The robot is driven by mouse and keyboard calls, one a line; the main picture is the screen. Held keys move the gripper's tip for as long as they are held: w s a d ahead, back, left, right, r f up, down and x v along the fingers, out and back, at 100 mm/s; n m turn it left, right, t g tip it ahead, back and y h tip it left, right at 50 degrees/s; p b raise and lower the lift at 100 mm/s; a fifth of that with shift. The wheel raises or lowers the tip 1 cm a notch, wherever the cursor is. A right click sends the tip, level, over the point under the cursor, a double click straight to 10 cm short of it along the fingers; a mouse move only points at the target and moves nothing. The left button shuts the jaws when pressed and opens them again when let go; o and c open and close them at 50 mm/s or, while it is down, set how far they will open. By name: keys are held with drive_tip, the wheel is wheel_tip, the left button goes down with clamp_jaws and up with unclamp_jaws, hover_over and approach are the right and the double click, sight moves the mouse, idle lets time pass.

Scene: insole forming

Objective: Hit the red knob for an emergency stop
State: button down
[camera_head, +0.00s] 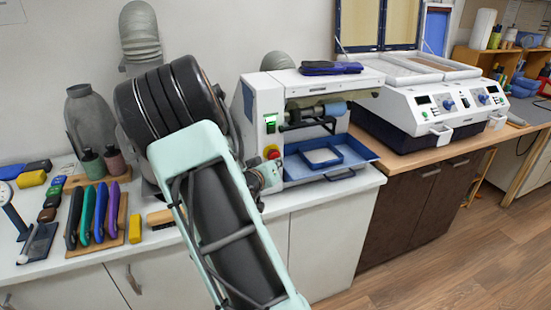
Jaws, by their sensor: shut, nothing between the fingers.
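The red knob (273,154) is a small round button on the front of a white machine (262,103), left of its blue tray and below a green-lit switch. A yellow part shows around it. My gripper (270,176) is just below and slightly left of the knob, close to the machine's front, and is shut with nothing held. My mint-green arm link covers much of the gripper. I cannot tell whether the fingertips touch the machine.
A blue tray (322,158) juts from the machine to the right of my gripper. Several coloured insoles (99,211) lie on a board on the left counter. A larger white machine (425,100) stands at right. Open wooden floor (470,255) lies at lower right.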

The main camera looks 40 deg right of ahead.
drive_tip(key=shift+w+d, duration=0.15)
drive_tip(key=shift+w, duration=0.3)
idle(0.6)
drive_tip(key=shift+s, duration=0.15)
drive_tip(key=shift+s+a, duration=0.25)
drive_tip(key=shift+s, duration=0.45)
drive_tip(key=s, duration=0.2)
drive_tip(key=s+a, duration=0.1)
drive_tip(key=s, duration=0.2)
idle(0.9)
